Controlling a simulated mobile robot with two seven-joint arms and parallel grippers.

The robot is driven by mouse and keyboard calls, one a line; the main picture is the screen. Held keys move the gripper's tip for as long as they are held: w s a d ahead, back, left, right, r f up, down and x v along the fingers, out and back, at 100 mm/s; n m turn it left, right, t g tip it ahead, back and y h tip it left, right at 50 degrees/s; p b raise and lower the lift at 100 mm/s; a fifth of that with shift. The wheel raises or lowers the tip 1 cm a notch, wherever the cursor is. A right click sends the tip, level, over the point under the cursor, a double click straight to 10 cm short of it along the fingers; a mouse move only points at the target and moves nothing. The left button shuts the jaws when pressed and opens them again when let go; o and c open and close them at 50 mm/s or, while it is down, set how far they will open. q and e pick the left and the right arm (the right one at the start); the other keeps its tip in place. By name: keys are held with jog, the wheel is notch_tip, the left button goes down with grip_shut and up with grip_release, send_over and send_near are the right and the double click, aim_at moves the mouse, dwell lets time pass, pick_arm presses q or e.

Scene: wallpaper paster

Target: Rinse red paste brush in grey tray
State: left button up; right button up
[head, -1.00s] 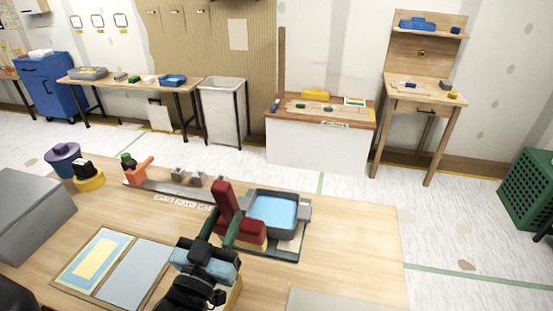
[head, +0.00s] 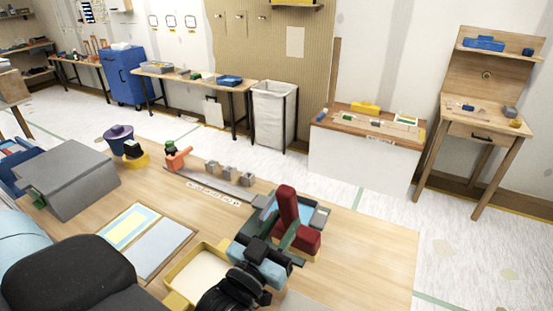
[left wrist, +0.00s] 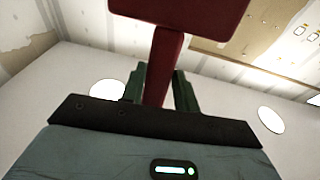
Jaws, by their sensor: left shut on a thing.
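The red paste brush (head: 289,206) stands roughly upright, its wide red part (head: 306,240) lower and to the right. My left gripper (head: 286,237) is shut on it with green fingers. In the left wrist view the brush (left wrist: 163,65) sits between the fingers (left wrist: 158,88). The grey tray (head: 320,217) with blue water (head: 268,212) is behind the brush in the picture and largely hidden by it and the gripper. I cannot tell whether the brush touches the water. My right gripper is not in view.
A yellow-rimmed tray (head: 176,279) with pale contents lies left of my left wrist. Patterned sheets (head: 148,240), a rail with grey blocks (head: 225,180), a purple pot (head: 118,137) and a grey box (head: 75,182) share the table. The right table area (head: 370,250) is clear.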

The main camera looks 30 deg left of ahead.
pick_arm(q)
jog(key=w+a+r+h, duration=0.2)
jog(key=w+a, duration=1)
jog(key=w, duration=0.3)
jog(key=shift+w+a+r, duration=0.2)
jog(key=shift+w+r, duration=0.1)
jog(key=shift+w, duration=0.1)
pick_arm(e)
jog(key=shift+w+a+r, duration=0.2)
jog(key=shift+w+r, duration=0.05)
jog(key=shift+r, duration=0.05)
